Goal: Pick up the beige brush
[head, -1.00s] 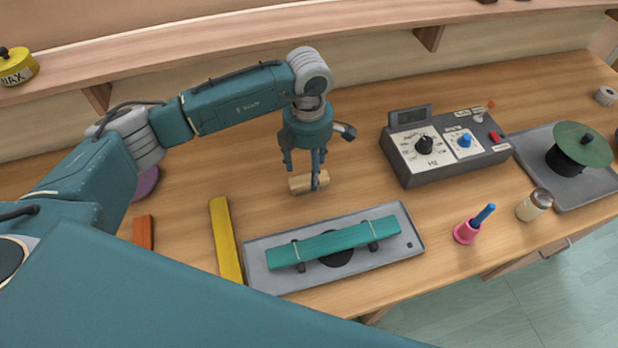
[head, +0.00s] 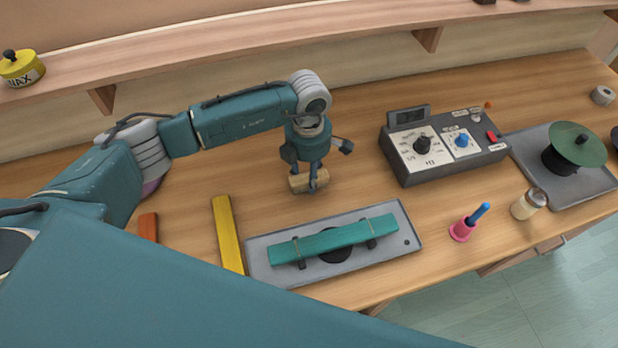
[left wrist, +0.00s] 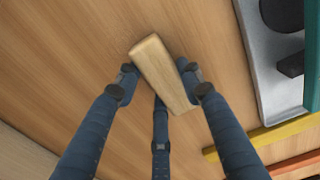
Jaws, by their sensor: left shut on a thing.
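The beige brush (head: 299,184) looks like a short, pale wooden block; no bristles show. It is at the middle of the bench, behind the grey tray. My left gripper (head: 313,181) points down over it and is shut on it. In the left wrist view the brush (left wrist: 160,68) sits between the fingertips of the left gripper (left wrist: 160,84), with fingers on both sides of it. I cannot tell whether it touches the bench top. My right gripper is not in view.
In front lies a grey tray (head: 397,249) with a teal bar (head: 330,239) on supports. A yellow bar (head: 227,235) and an orange bar (head: 148,227) lie to the left. A grey dial box (head: 440,152) stands to the right. A pink holder (head: 461,230) stands front right.

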